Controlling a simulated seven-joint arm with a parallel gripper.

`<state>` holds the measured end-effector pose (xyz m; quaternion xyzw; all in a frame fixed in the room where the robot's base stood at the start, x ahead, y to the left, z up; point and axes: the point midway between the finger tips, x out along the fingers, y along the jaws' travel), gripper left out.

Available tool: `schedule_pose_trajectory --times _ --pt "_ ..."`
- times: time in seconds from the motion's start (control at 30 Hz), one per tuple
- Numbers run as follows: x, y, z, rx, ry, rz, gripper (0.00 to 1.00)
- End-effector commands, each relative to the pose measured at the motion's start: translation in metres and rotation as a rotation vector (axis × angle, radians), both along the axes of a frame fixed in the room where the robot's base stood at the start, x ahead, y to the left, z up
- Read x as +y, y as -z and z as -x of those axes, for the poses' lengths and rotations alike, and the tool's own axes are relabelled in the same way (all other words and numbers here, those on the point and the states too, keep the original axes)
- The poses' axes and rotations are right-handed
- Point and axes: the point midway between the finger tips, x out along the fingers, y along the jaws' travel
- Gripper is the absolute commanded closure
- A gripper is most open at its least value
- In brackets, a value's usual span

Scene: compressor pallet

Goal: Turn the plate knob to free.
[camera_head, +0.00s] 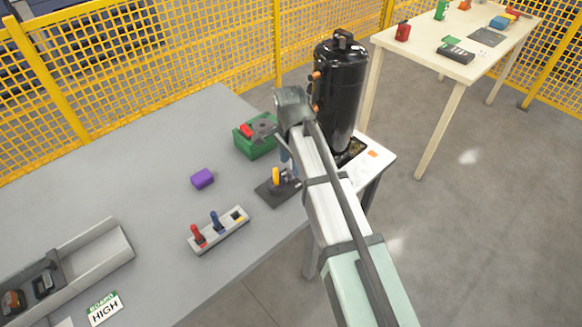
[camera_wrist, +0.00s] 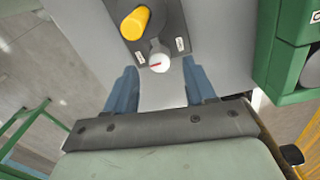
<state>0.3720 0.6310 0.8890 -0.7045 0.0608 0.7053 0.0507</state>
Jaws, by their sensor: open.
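In the wrist view the plate (camera_wrist: 168,22) carries the yellow peg (camera_wrist: 135,22) and a round white knob (camera_wrist: 159,62) with a red mark. A small white label sits on each side of the knob; I cannot read them. My gripper (camera_wrist: 160,80) is open and empty, its blue fingers left and right of the knob's line and apart from it. In the head view the arm partly hides my gripper (camera_head: 286,168) and the knob.
A green box (camera_head: 255,146) stands close behind the plate. A black tank (camera_head: 340,85) stands behind the arm. The table's left middle is clear.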

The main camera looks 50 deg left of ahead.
Motion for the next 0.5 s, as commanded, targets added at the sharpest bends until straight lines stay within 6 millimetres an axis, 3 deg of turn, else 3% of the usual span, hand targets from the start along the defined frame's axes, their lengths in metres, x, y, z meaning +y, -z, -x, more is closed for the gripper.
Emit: schedule_pose_trajectory --times 0.2,0.5 --pt "0.0 0.021 0.0 0.0 0.0 0.001 0.45" --pt "-0.001 0.028 0.0 0.0 0.0 0.0 0.45"
